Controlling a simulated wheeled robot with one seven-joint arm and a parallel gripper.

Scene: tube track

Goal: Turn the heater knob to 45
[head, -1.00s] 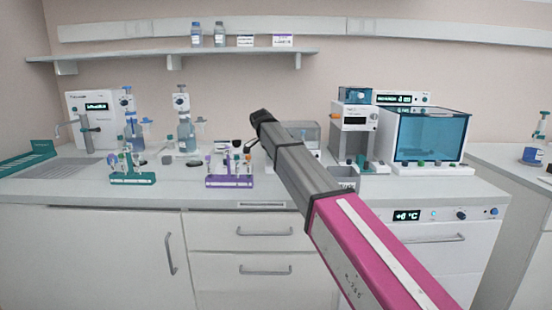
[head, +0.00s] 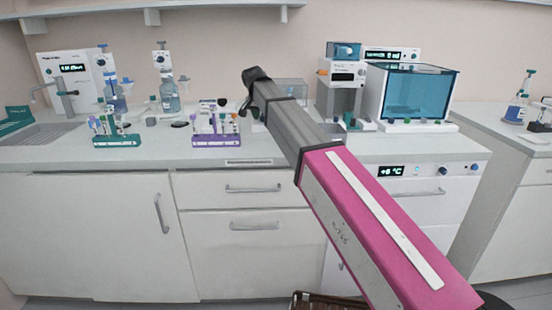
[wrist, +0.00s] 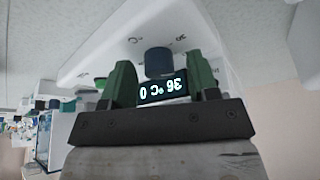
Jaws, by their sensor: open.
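In the wrist view, the heater (wrist: 95,58) is a white housing with a dark blue knob (wrist: 158,62) and a dial scale around it. Its lit display (wrist: 162,88) is upside down and seems to read 36 °C, with a 0 beside it. My gripper (wrist: 163,82) is open. Its two green fingers stand left and right of the knob with a gap on each side; I cannot tell how deep the knob sits between them. In the head view my arm hides the gripper, and I cannot pick out the heater there.
In the head view, a purple tube rack (head: 216,140) and a green tube rack (head: 117,141) stand on the counter (head: 60,158) left of my arm. A blue-windowed box (head: 418,95) stands right of it. A cabinet front below carries a +6 °C display (head: 391,171).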

